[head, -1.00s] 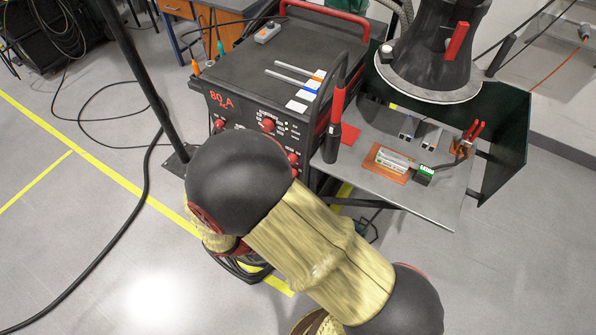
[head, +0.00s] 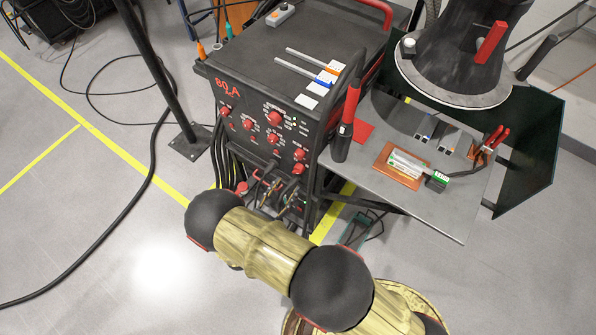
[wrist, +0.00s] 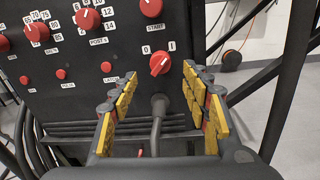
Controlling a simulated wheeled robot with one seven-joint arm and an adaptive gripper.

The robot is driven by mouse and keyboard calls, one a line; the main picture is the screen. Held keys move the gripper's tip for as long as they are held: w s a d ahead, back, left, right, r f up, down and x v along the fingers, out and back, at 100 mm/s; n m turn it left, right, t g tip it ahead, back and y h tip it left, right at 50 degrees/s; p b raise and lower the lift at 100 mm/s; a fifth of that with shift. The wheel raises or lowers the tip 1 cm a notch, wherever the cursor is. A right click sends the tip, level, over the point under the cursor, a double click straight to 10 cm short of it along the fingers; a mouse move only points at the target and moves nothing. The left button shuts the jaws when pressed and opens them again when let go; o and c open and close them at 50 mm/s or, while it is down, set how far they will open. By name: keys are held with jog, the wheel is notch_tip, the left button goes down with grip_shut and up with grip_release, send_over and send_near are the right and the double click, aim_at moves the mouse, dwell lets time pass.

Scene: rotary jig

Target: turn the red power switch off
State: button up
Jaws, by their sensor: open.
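The red power switch (wrist: 160,64) is a round knob on the dark front panel of the welding machine, between the printed marks 0 and 1. Its grip ridge slants up to the right, toward the 1. In the wrist view my gripper (wrist: 160,77) is open, with its yellow-padded fingers to the left and right below the knob.
Other red knobs (wrist: 87,19) are up and left of the switch. A thick grey cable (wrist: 157,125) leaves the panel just below it, between the fingers. A metal side table (head: 420,205) with tools adjoins the machine at right. A black post (head: 150,60) stands at left.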

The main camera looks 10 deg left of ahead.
aim_at(296, 173)
jog(key=b+x, duration=0.1)
jog(key=x, duration=0.6)
jog(key=shift+w, duration=0.15)
jog(key=shift+d, duration=0.1)
jog(key=shift+c, duration=0.4)
jog(key=c, duration=1.1)
